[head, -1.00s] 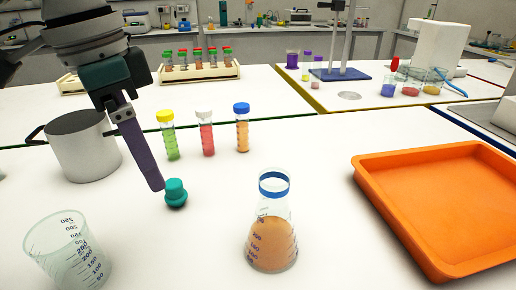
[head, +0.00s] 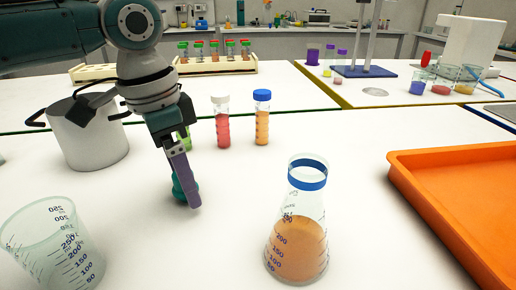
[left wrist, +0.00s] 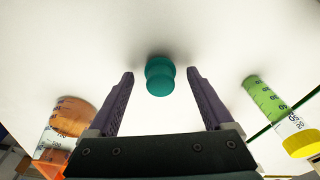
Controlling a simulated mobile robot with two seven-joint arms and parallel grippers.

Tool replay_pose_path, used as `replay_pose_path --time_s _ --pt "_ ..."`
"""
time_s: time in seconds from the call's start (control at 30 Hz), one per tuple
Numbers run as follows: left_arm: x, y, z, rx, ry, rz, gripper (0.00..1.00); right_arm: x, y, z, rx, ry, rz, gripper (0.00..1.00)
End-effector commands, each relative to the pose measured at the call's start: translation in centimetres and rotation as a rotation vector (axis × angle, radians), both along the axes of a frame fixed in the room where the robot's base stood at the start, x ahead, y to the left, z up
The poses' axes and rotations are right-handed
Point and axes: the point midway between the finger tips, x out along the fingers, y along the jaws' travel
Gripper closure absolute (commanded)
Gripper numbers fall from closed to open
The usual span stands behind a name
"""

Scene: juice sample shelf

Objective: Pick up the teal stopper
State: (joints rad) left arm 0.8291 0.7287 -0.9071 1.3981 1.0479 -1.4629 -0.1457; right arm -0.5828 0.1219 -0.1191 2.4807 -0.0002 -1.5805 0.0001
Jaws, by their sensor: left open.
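The teal stopper (head: 177,188) stands on the white table, partly hidden behind a purple finger in the head view. In the left wrist view the stopper (left wrist: 160,77) shows fully, centred between the two fingertips with a gap on each side. My left gripper (head: 188,196) is open and points down at the stopper. Its spread fingers also show in the left wrist view (left wrist: 160,74). Nothing is held. My right gripper is not in view.
An orange flask with a blue band (head: 298,240) stands to the right. A red tube (head: 222,128) and an orange tube (head: 262,122) stand behind. A green tube (left wrist: 268,105) is close by. A beaker (head: 55,245), a grey pot (head: 92,140) and an orange tray (head: 450,161) flank the area.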

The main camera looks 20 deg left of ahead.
Motion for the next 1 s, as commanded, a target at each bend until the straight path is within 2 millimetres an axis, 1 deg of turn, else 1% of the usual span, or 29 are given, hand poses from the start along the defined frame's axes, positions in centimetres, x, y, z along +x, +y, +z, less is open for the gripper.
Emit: replay_pose_path --time_s 0.23,0.9,1.0 --pt "0.01 -0.01 -0.23 0.001 -0.001 0.0 0.15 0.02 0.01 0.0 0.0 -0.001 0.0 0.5" --pt "0.0 -0.01 -0.2 0.0 0.0 0.0 0.9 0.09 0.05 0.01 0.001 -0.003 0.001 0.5" --pt "0.0 -0.01 -0.2 0.0 0.0 0.0 1.0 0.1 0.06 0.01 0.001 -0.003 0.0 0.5"
